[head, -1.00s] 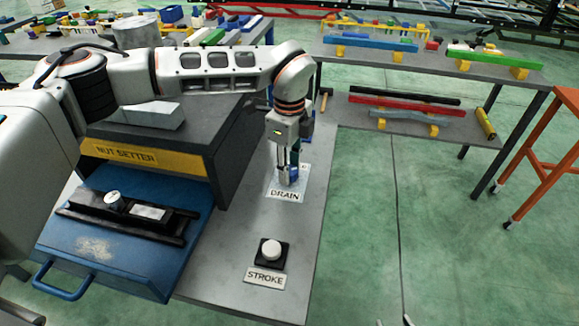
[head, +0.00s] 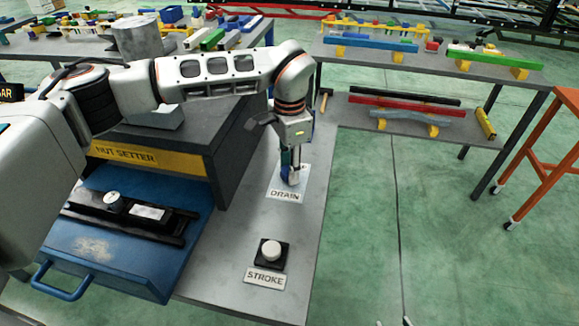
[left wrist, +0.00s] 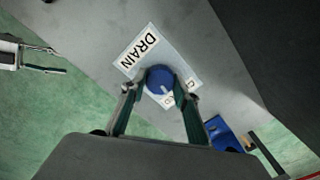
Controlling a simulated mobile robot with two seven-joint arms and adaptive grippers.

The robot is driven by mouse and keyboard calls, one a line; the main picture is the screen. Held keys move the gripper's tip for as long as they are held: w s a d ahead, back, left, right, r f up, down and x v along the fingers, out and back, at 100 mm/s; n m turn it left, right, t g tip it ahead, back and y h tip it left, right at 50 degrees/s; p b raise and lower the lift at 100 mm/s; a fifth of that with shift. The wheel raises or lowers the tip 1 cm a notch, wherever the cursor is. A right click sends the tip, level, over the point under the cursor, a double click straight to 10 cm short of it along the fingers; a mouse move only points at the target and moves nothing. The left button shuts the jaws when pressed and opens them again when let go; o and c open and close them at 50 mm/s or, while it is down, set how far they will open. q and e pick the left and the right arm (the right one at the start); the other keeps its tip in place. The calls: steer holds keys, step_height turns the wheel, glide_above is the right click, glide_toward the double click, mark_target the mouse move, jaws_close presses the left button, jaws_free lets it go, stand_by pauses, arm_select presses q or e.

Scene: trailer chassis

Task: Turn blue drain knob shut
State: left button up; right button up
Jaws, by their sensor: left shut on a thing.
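The blue drain knob (left wrist: 158,79) stands on a white plate marked DRAIN (left wrist: 138,48) on the grey bench. It has a pale pointer mark on its top. My left gripper (left wrist: 154,92) is shut on the knob, one finger on each side. In the head view my left gripper (head: 290,172) reaches down from above and hides most of the knob. The lettering beside the knob is partly covered by the fingers.
A STROKE button (head: 271,250) sits nearer on the same bench. The NUT SETTER machine (head: 150,160) with its blue tray (head: 110,262) is to the left. A blue piece (left wrist: 222,132) lies close to the right finger in the left wrist view.

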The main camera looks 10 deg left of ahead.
arm_select(q)
steer(key=shift+n, duration=0.9)
steer(key=o, duration=1.1)
step_height(320, 180, up, 12)
